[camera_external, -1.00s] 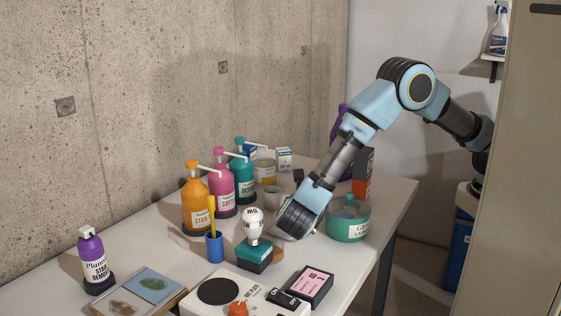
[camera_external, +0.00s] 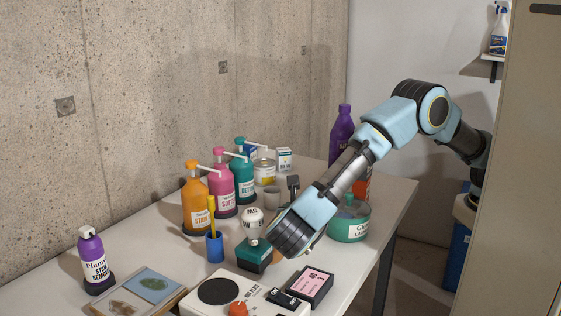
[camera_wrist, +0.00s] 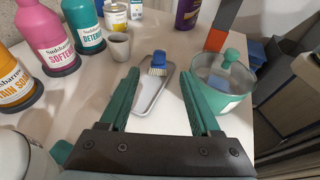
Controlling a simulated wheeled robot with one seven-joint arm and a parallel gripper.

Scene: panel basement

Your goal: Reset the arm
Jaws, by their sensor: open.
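My gripper (camera_wrist: 157,92) is open in the wrist view, its two green fingers apart with nothing held between them. Ahead of it a small blue brush (camera_wrist: 158,59) is at the far end of a shallow grey tray (camera_wrist: 149,98). The tray shows partly between the fingers, with a gap to each. In the external view my arm reaches in from the right, bent at the elbow, with its wrist low over the table. The fingers are hard to make out there.
On the table (camera_external: 395,205) stand orange (camera_external: 196,206), pink (camera_external: 220,190) and teal (camera_external: 243,181) pump bottles, left of my wrist. A bulb on a green base (camera_external: 253,256) is close beside it. A green tub (camera_external: 349,222) stands to its right, with a purple bottle (camera_external: 341,132) behind.

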